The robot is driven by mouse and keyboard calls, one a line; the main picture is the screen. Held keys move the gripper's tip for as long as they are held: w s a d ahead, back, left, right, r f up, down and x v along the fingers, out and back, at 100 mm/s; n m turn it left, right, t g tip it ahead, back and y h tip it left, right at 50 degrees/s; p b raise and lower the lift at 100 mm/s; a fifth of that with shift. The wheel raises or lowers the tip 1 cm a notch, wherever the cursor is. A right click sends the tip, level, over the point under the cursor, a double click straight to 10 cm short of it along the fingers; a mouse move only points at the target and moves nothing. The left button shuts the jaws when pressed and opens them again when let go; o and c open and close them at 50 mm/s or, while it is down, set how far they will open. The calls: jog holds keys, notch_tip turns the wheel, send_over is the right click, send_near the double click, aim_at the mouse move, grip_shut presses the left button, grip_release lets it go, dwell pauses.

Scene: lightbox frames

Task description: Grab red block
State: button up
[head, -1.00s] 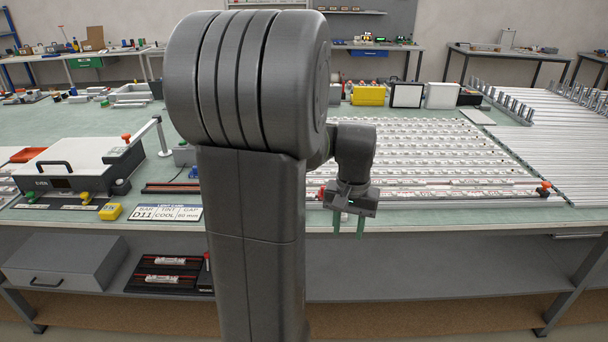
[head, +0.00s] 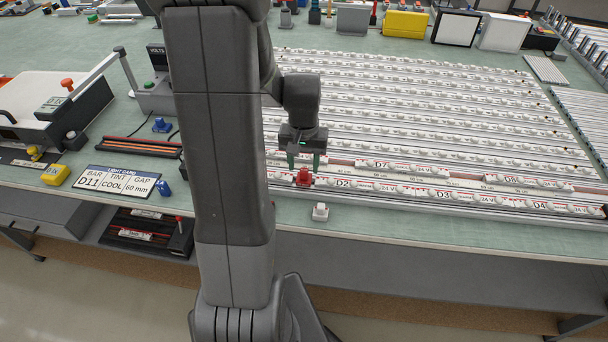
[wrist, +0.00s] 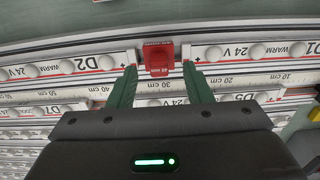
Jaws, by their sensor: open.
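The red block (head: 303,177) sits on the front rail of the light-bar board, just left of the strip marked D2. In the wrist view the red block (wrist: 158,58) lies between the strips marked D1 and D2, just beyond my fingertips. My gripper (head: 306,160) is above and slightly behind it in the head view. In the wrist view my gripper (wrist: 158,70) has its two green fingers apart, one toward each side of the block. Nothing is held between them. Whether the fingers touch the block cannot be told.
A white block (head: 320,211) stands on the table in front of the rail. Rows of light strips (head: 420,120) fill the board behind. A card marked D11 (head: 115,180) and a yellow block (head: 55,175) lie at the left. My arm hides part of the board's left side.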

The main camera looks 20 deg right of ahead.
aim_at(304, 171)
jog(key=shift+s+f, duration=0.15)
jog(key=shift+f, duration=1.45)
jog(key=c, duration=0.7)
jog(key=shift+c, duration=0.2)
jog(key=shift+r, duration=0.15)
